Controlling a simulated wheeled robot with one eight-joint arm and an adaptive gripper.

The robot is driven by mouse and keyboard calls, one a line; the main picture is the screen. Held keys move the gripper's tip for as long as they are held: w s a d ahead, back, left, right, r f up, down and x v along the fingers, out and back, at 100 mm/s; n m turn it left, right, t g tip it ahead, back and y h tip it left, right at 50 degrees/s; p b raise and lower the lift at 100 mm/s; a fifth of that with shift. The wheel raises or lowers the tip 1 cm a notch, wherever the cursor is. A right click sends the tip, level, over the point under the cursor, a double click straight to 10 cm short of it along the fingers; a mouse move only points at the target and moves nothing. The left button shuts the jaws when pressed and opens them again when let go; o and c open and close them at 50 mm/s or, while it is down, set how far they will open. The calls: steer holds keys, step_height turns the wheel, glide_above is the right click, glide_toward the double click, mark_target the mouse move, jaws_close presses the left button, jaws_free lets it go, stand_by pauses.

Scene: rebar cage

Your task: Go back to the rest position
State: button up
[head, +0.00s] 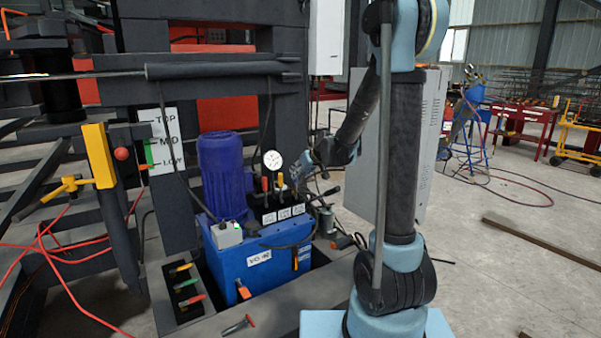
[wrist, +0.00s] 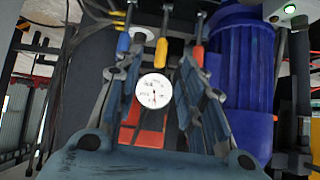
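My gripper (head: 312,168) is to the right of the blue hydraulic unit (head: 262,255) in the head view, close to its lever block (head: 277,207). In the wrist view my gripper's two fingers (wrist: 158,68) stand apart, with no object held between them. A round white gauge (wrist: 154,90) shows between the fingers, beyond them. The gauge (head: 272,160) also shows above the lever block in the head view. Whether a finger touches a lever cannot be told.
A blue motor (head: 226,172) stands left of the levers. A grey cabinet (head: 410,150) is behind my arm. Red hoses (head: 60,250) run at left. The floor at right is mostly open.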

steer(key=s+d+m+g+h, duration=0.1)
steer(key=s+d, duration=0.3)
steer(key=s, duration=0.3)
steer(key=s+d+r+m+g+h, duration=0.1)
steer(key=s+d, duration=0.3)
steer(key=s, duration=0.3)
steer(key=s+d+g+h, duration=0.1)
steer(key=s+d, duration=0.3)
steer(key=s, duration=0.3)
steer(key=s+d+f+m+g, duration=0.1)
steer(key=s+d+f, duration=0.1)
steer(key=s, duration=0.5)
steer(key=s+d+f+m+g+h, duration=0.1)
steer(key=s+d+f, duration=0.2)
steer(key=s, duration=0.5)
steer(key=s+d+f+m+g+h, duration=0.1)
steer(key=s+d+f, duration=0.1)
steer(key=s, duration=0.5)
steer(key=shift+s+d+f+m, duration=0.15)
steer(key=shift+s+d+m, duration=0.2)
steer(key=shift+d, duration=0.4)
